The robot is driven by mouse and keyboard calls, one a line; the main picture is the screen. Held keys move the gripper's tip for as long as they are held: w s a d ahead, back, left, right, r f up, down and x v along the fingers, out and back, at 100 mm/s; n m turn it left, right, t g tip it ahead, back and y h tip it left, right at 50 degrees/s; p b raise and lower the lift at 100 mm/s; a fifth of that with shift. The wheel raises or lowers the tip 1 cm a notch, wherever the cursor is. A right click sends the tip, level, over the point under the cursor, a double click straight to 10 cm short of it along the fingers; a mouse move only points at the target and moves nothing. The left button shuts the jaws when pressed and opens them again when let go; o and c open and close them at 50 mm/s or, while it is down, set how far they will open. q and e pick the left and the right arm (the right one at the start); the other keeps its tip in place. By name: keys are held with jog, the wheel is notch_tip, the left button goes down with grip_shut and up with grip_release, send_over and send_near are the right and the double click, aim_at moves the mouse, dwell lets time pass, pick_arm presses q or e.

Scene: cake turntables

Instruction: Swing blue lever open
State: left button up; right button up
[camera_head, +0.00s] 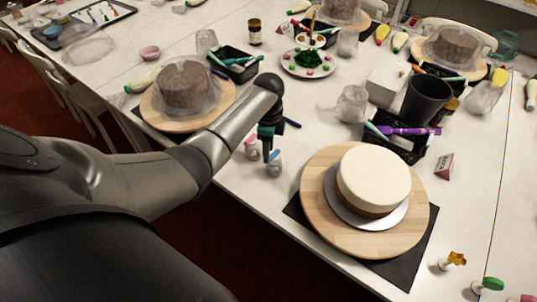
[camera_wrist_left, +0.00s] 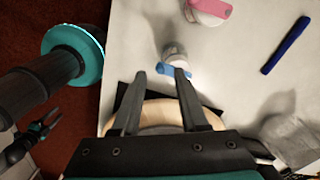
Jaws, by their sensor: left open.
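The blue lever (camera_head: 274,156) sits on top of a small clear and white bottle (camera_head: 274,169) near the table's front edge. In the left wrist view the blue lever (camera_wrist_left: 174,68) lies just beyond and between my fingertips. My left gripper (camera_head: 267,156) points down right by the lever. Its two dark fingers (camera_wrist_left: 160,75) are apart with nothing held between them. I cannot tell whether a finger touches the lever. What looks like my right gripper (camera_wrist_left: 38,135) shows small and dark at the lower left of the left wrist view.
A bottle with a pink top (camera_head: 251,148) stands just left of the blue one. A blue pen (camera_head: 291,122) lies behind. A wooden turntable (camera_head: 318,215) with a white cake (camera_head: 375,178) is to the right. Another turntable (camera_head: 160,117) with a covered brown cake is at left.

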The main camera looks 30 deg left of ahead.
pick_arm(q)
jog(key=shift+f, duration=0.9)
grip_shut()
